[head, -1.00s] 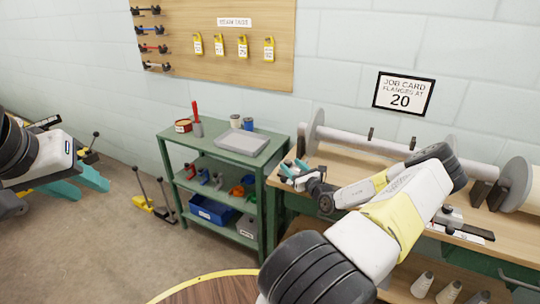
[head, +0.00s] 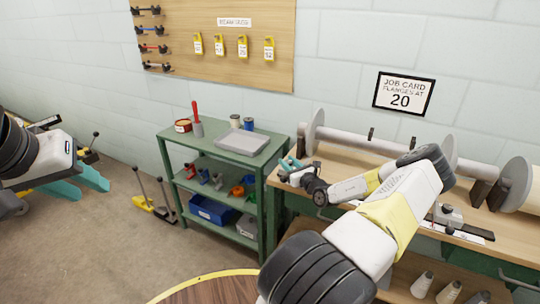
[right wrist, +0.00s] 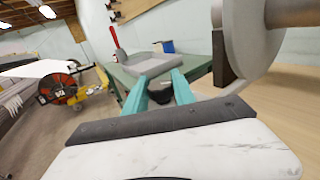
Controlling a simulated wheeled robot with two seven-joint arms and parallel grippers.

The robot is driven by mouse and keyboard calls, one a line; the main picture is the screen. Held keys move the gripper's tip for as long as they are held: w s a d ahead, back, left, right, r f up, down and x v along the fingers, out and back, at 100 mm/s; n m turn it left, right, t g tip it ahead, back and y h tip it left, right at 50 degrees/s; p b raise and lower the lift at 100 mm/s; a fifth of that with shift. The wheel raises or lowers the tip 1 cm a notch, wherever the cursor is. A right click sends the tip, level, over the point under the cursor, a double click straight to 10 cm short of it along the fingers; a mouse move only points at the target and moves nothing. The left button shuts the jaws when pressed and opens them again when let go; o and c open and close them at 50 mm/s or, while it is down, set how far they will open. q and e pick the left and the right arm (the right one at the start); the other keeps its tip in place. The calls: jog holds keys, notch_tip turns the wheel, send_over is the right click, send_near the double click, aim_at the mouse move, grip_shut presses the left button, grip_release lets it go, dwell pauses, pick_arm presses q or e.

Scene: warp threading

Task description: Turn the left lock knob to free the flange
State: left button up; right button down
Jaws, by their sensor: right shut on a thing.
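My right gripper (head: 290,165) is at the left end of the bench, beside the left flange (head: 315,130), a grey disc on the horizontal beam. In the right wrist view, its teal fingers (right wrist: 158,90) are shut on a small dark knob (right wrist: 160,94), partly hidden between them. The same flange fills the top right there (right wrist: 245,35). Another grey flange (head: 516,184) stands at the right end of the beam. My left gripper (head: 80,186) is open and empty, over the floor at the far left, far from the beam.
A green shelf cart (head: 250,160) with a grey tray (head: 242,142) stands left of the bench. A job card (head: 404,94) on the wall reads flanges at 20. My right arm covers part of the bench. A round wooden top (head: 205,292) is at the front.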

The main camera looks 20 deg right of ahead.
jog(key=shift+n+y, duration=0.3)
jog(key=n+g+y, duration=0.1)
jog(key=n+y, duration=0.1)
jog(key=y, duration=0.1)
jog(key=n+g+y, duration=0.1)
jog(key=n+y, duration=0.1)
jog(key=y, duration=0.1)
jog(key=n+g+y, duration=0.4)
jog(key=y, duration=0.1)
jog(key=shift+n+g+y, duration=0.3)
jog(key=shift+g, duration=0.2)
jog(key=c, duration=1)
grip_release()
jog(key=shift+c, duration=0.2)
